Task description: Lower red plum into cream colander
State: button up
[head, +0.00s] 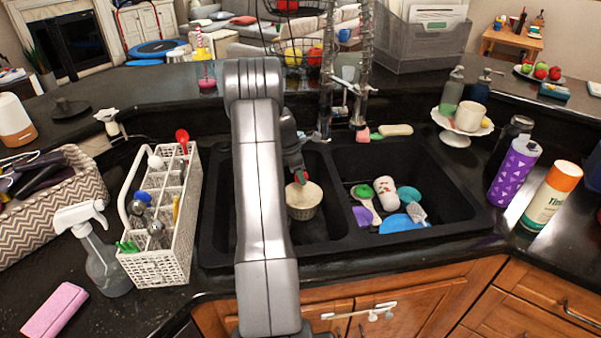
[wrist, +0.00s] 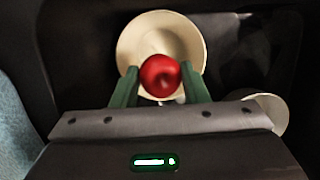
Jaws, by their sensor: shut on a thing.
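The red plum (wrist: 160,76) is held between the green fingers of my gripper (wrist: 160,84) in the wrist view. The cream colander (wrist: 132,45) lies beyond the plum, its round opening facing the camera, with the plum overlapping the lower middle of it. In the head view the colander (head: 303,206) sits in the left sink basin. My gripper (head: 298,177) is just above its rim, with only a little red showing at the fingers. I cannot tell whether the plum is above the rim or slightly inside it.
A black divider separates the left basin from the right basin (head: 345,165), which holds several colourful items. A white cutlery rack (head: 160,265) stands left of the sink. In the wrist view another pale round object (wrist: 268,112) shows at the right, partly hidden by my gripper.

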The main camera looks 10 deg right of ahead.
jog(key=shift+f+b, duration=2.3)
jog(key=shift+f, duration=1.75)
jog(key=shift+f+b, duration=1.65)
jog(key=shift+f, duration=1.15)
jog(key=o, duration=1.1)
jog(key=shift+c, duration=0.2)
jog(key=v, duration=1.4)
jog(key=shift+d, duration=0.1)
